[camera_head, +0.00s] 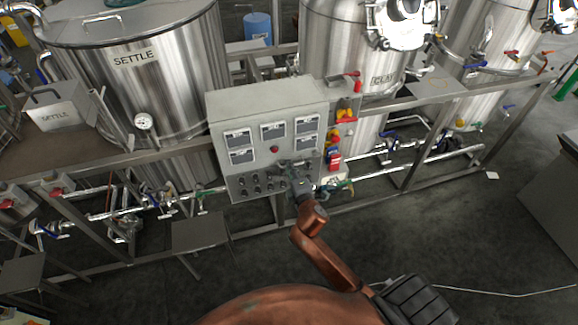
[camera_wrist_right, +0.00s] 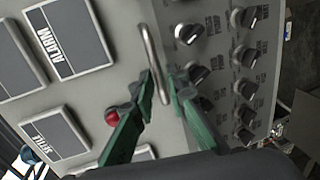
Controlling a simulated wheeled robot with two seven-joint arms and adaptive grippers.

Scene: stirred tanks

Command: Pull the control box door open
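A metal bar handle (camera_wrist_right: 149,38) stands out from the panel in the right wrist view. My left gripper is in neither view.
A red button (camera_wrist_right: 112,117) and black knobs (camera_wrist_right: 243,56) sit close around the fingers. Steel tanks (camera_head: 135,75) stand behind the box on a pipe frame. A small grey stand (camera_head: 200,232) is at the lower left of the box. Open floor (camera_head: 440,235) lies to the right.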

